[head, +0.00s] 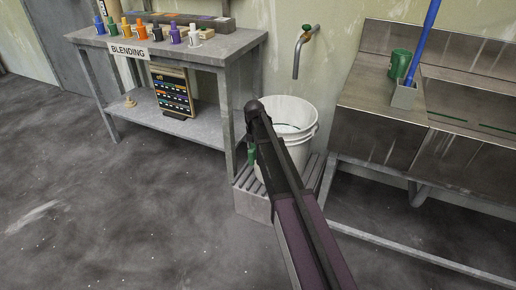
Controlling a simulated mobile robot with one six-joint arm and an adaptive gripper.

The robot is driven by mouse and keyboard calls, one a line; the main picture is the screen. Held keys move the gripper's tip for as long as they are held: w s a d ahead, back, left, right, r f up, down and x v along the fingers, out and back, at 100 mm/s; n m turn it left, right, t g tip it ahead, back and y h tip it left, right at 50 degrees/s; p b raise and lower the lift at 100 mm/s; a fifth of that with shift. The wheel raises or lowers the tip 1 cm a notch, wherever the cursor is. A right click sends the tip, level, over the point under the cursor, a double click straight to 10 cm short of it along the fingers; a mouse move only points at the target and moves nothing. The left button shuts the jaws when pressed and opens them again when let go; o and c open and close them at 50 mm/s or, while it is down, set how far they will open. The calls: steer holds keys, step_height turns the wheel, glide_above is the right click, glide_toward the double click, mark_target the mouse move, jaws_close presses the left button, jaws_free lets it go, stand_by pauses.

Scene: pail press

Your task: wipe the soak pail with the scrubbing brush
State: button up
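The soak pail (292,112) is a white bucket with a wire handle, standing upright on a slatted grey stand below the wall tap. My dark arm crosses in front of its left side and hides part of it. My gripper is mostly hidden at the far end of the arm, close to the pail's left side; its fingers cannot be made out. A small green piece (251,154) shows beside the arm there; I cannot tell whether it is held. A blue-handled tool (424,40) stands in a grey holder on the sink; its head is hidden, so I cannot tell whether it is the scrubbing brush.
The metal sink unit (375,135) stands right of the pail, with a green cup (399,64) on it. A tap (304,40) juts out above the pail. The blending bench (205,50), holding several coloured bottles, is at left. Floor in front is clear.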

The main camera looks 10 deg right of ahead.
mark_target(251, 151)
steer(key=shift+w+d+r, duration=0.1)
steer(key=shift+w+d, duration=0.7)
steer(key=shift+w, duration=0.05)
stand_by(0.9)
steer(key=shift+s, duration=0.1)
steer(key=s+d, duration=0.2)
steer(key=shift+s+d, duration=0.2)
steer(key=shift+d, duration=0.1)
stand_by(0.3)
steer(key=shift+w+d, duration=0.1)
steer(key=shift+w, duration=0.1)
stand_by(0.4)
steer(key=shift+w, duration=0.1)
steer(key=shift+w+a, duration=1.1)
steer(key=shift+a, duration=0.25)
steer(key=shift+s+a, duration=0.1)
steer(key=shift+s, duration=0.05)
steer(key=shift+s+a+f, duration=0.2)
steer(key=shift+s+a, duration=1.8)
steer(key=shift+s, duration=0.15)
